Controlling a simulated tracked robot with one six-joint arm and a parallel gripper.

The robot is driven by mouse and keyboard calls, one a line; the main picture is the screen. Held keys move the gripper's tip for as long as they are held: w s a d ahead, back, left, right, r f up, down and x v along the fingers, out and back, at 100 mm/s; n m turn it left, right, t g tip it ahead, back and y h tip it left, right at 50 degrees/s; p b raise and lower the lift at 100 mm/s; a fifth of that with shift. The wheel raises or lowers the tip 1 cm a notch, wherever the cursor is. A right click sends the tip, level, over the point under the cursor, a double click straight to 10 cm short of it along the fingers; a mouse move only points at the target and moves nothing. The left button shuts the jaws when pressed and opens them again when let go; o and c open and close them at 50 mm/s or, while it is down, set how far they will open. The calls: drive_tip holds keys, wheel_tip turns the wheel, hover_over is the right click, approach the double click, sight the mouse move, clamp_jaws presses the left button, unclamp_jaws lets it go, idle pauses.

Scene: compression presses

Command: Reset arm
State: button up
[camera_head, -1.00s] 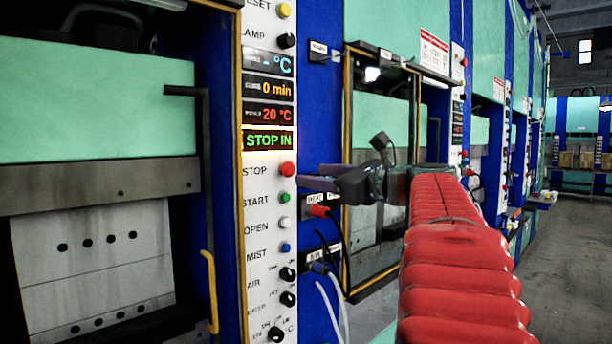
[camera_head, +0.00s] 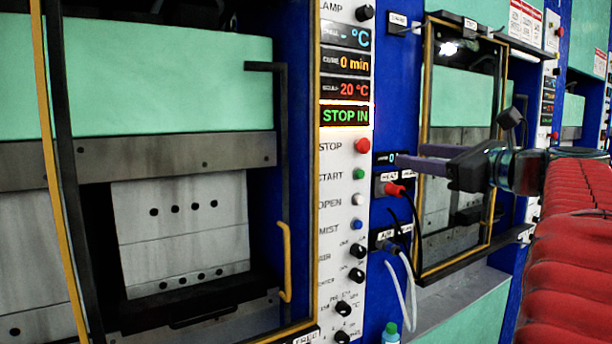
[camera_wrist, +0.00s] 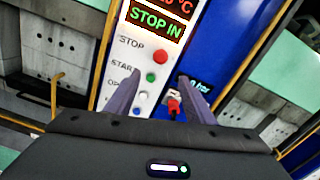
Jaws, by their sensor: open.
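My arm in its red ribbed sleeve reaches in from the right of the head view. My gripper (camera_head: 408,160) is stretched out level in front of the press wall, to the right of the control panel (camera_head: 344,190). Its two purple-grey fingers are apart with nothing between them. In the wrist view the fingers of my gripper (camera_wrist: 160,90) frame the lower buttons of the panel. The red STOP button (camera_wrist: 160,57) and the green START button (camera_wrist: 150,77) show there. The panel display (camera_head: 345,116) reads STOP IN, with 0 min and 20 °C above.
A press (camera_head: 150,85) with a pale green upper part and a yellow-edged door frame fills the left. A second press door (camera_head: 425,200) stands behind my gripper. A red plug (camera_head: 393,190) and white hoses (camera_head: 402,285) are just below the gripper.

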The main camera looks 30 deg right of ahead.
drive_tip(key=w+a+f+n+g+y, duration=0.15)
drive_tip(key=a+f+n+g, duration=0.35)
drive_tip(key=a+f, duration=0.7)
drive_tip(key=w+a+f+n+g+y, duration=0.1)
drive_tip(key=a+f+n+g+y, duration=0.25)
drive_tip(key=a+f, duration=0.85)
drive_tip(key=s+a+f+n+g+h, duration=0.2)
drive_tip(key=s+a+f+n, duration=0.4)
drive_tip(key=n, duration=0.6)
drive_tip(key=s+a+f+n+g+h, duration=0.2)
drive_tip(key=s+a+f+n+h, duration=0.1)
drive_tip(key=s+a+f+n, duration=0.4)
wheel_tip(320, 180, down, 4)
drive_tip(key=n, duration=0.5)
drive_tip(key=shift+r+h, duration=0.25)
drive_tip(key=shift+h, duration=0.05)
idle(0.7)
drive_tip(key=shift+c, duration=0.5)
